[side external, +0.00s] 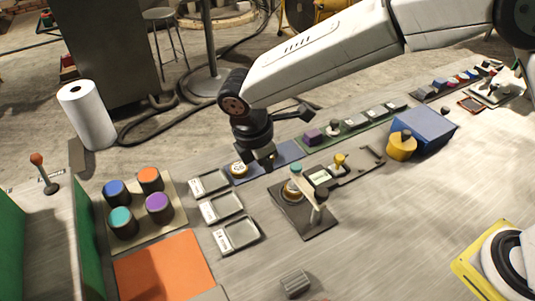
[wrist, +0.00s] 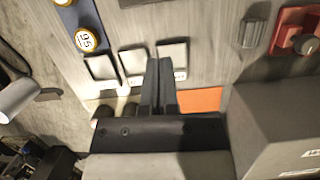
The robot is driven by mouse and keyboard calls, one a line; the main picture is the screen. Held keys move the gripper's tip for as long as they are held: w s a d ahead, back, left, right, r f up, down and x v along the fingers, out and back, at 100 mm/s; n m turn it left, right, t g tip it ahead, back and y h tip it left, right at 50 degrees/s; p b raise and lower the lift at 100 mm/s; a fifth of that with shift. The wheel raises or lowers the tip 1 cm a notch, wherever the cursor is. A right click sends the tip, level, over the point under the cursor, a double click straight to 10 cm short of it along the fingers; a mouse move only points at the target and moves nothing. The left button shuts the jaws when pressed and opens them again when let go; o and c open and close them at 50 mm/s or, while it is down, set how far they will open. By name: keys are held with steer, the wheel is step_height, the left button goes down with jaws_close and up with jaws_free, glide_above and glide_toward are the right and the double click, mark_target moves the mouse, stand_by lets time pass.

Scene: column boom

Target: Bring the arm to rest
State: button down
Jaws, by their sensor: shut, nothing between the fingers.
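The arm reaches in from the upper right, bent at the wrist. The gap between fingertips and bench is hard to judge. A round yellow-rimmed white disc (side external: 239,169) is close to the gripper on the blue strip (side external: 284,154); the disc shows marked with digits in the wrist view (wrist: 85,40).
Three pale trays (side external: 235,236) stand in a row below the gripper. Colored cylinders (side external: 158,205) sit on a board at left, near an orange mat (side external: 165,268). A fixture with a lever (side external: 306,207) and a blue box (side external: 424,128) stand right.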

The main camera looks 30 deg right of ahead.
steer(key=s+d+m+t+y, duration=0.1)
steer(key=s+d+m, duration=0.3)
steer(key=d+m, duration=0.2)
steer(key=s+d+f+m+y, duration=0.1)
steer(key=s+d+m, duration=0.3)
steer(key=d, duration=0.7)
steer(key=s+d+m+t, duration=0.1)
steer(key=s+d+m, duration=0.2)
steer(key=d+m, duration=0.4)
steer(key=shift+s+d+f+m+t+y, duration=0.15)
steer(key=shift+s+d+m+t+y, duration=0.2)
steer(key=shift+d, duration=0.6)
